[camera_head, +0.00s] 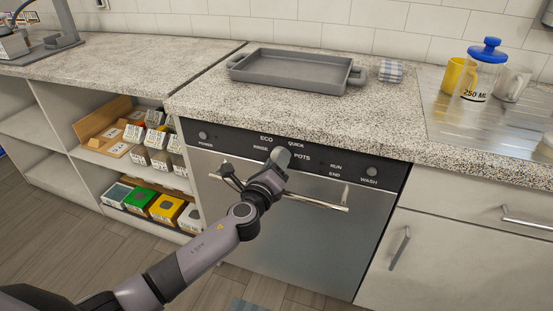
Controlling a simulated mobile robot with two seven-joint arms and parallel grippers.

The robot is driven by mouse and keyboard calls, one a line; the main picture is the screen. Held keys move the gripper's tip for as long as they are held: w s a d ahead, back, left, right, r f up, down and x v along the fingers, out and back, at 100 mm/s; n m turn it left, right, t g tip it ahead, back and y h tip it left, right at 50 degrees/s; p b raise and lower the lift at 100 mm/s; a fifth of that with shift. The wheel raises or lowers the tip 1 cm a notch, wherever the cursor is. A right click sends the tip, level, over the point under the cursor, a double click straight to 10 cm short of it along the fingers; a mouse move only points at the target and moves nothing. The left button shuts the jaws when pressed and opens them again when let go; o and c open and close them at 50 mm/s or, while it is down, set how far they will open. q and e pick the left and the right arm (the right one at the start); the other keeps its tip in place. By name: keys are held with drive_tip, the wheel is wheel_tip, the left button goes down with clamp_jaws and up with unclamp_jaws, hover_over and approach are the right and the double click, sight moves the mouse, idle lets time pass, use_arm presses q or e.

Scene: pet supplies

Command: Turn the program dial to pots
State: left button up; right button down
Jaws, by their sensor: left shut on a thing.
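The dishwasher (300,230) has a black control panel with the printed labels ECO, QUICK, RINSE and POTS around the program dial's place. My left gripper (279,158) reaches up from the lower left and is shut on the program dial, between the RINSE and POTS labels. The gripper covers the dial, so I cannot tell which label its pointer faces. My right gripper is not in view.
A POWER button (203,135) and a WASH button (372,172) sit on the panel. The dishwasher's bar handle (318,205) runs below, close to my left wrist. A grey tray (296,72) stands on the counter above. Shelves with boxes (140,205) are at left.

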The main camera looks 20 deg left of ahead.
use_arm(q)
drive_tip(key=m+p, duration=0.1)
drive_tip(key=m, duration=0.1)
drive_tip(key=shift+r+m, duration=0.1)
drive_tip(key=shift+m, duration=0.3)
drive_tip(key=m+p, duration=0.1)
drive_tip(key=m, duration=0.1)
drive_tip(key=shift+m, duration=1)
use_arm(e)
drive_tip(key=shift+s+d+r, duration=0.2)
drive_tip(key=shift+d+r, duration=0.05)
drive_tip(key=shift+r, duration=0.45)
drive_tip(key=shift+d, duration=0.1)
use_arm(q)
drive_tip(key=o, duration=1.1)
drive_tip(key=shift+c, duration=0.2)
drive_tip(key=shift+a, duration=0.1)
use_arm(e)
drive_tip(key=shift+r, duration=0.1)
use_arm(q)
drive_tip(key=s+p, duration=0.1)
drive_tip(key=s, duration=0.6)
drive_tip(key=shift+p, duration=0.35)
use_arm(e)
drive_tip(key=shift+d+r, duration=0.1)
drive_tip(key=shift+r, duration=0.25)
